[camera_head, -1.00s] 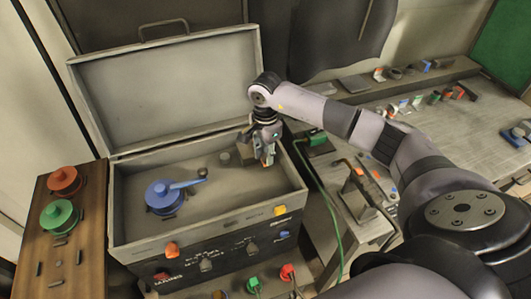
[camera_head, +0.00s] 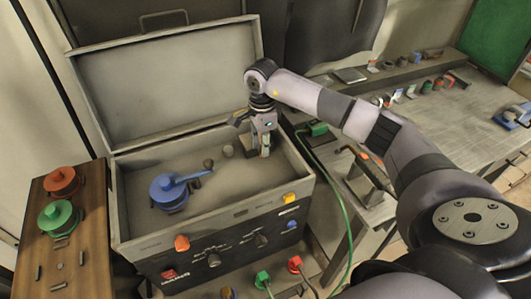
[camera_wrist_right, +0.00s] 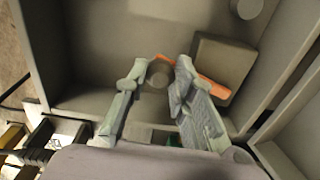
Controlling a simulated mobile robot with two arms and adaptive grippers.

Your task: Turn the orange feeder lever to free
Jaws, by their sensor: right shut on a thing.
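The orange feeder lever (camera_wrist_right: 213,86) shows in the right wrist view as a thin orange bar. It runs behind one finger, beside a square grey block (camera_wrist_right: 222,62). My right gripper (camera_wrist_right: 160,70) has its two fingers on either side of a round grey knob (camera_wrist_right: 157,76) at the bar's end and is shut on the lever. In the head view my right gripper (camera_head: 265,152) points down into the right end of the open grey case (camera_head: 130,222). The gripper hides the orange lever there. My left gripper is out of view.
A blue lever (camera_head: 170,192) and a small grey post (camera_head: 228,151) stand in the case. The raised lid (camera_head: 170,80) is behind. Red (camera_head: 61,180) and green (camera_head: 57,215) discs sit on a wooden board at left. A green cable (camera_head: 335,205) hangs right of the case.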

